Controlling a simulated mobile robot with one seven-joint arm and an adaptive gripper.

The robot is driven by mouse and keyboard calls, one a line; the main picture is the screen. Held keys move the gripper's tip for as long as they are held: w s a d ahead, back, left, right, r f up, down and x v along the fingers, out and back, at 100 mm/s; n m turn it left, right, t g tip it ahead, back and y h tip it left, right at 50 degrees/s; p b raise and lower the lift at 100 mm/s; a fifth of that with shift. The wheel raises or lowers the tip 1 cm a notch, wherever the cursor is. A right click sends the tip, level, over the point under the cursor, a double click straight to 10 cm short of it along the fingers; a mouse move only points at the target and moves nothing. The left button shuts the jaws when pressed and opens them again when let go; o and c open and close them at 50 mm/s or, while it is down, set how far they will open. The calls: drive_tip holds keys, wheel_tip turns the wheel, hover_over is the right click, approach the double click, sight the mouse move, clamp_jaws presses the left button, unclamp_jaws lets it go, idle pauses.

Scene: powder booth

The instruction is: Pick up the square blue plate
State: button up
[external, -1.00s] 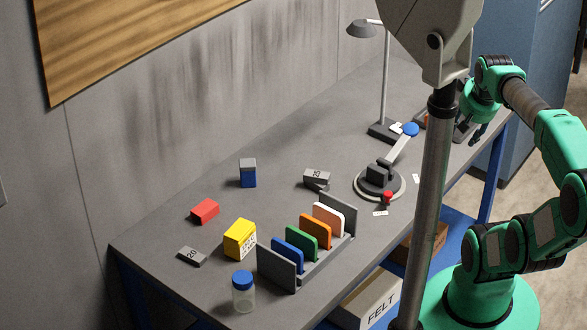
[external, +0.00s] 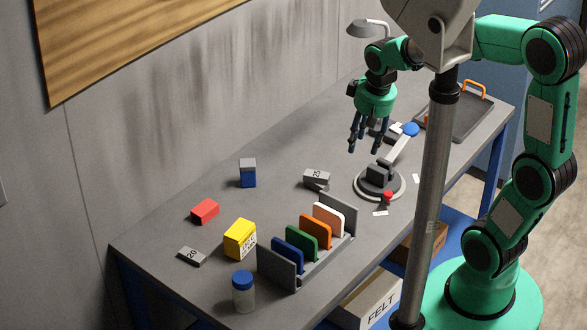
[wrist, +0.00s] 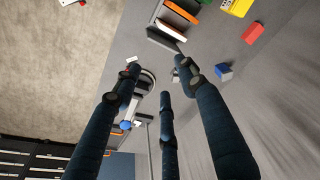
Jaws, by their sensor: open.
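The square blue plate (external: 287,255) stands upright in a grey rack (external: 276,269), in the slot beside the near end wall. Green (external: 301,243), orange (external: 315,231) and white (external: 328,219) plates stand behind it in the same row. My gripper (external: 365,148) hangs fingers-down above the far part of the bench, well up and right of the rack. It is open and empty. In the wrist view, its dark fingers (wrist: 160,80) are spread, with the orange plate (wrist: 181,12) near the top edge. I cannot make out the blue plate there.
A round-based clamp fixture with a blue knob (external: 411,129) stands below my gripper, near a desk lamp (external: 368,28). A yellow box (external: 240,239), red block (external: 205,211), blue-grey block (external: 248,174) and blue-lidded jar (external: 243,291) surround the rack. A tray (external: 460,118) lies far right.

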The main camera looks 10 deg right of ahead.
drive_tip(key=s+a+f+n+g+p, duration=0.1)
drive_tip(key=s+a+f, duration=0.15)
drive_tip(key=a, duration=0.35)
drive_tip(key=s+a+f+n, duration=0.1)
drive_tip(key=a+f, duration=0.3)
drive_tip(key=a, duration=0.2)
drive_tip(key=n+g+h+p, duration=0.1)
drive_tip(key=n, duration=0.1)
hover_over(289, 247)
wheel_tip(289, 247, down, 8)
drive_tip(key=r, duration=0.1)
drive_tip(key=shift+w+d+f, duration=0.15)
drive_tip(key=shift+w+f, duration=0.1)
drive_tip(key=shift+w, duration=0.2)
drive_tip(key=shift+f+b, duration=0.4)
drive_tip(key=shift+f, duration=3.9)
drive_tip(key=shift+f+b, duration=0.3)
drive_tip(key=shift+f, duration=2.3)
drive_tip(key=shift+c, duration=0.3)
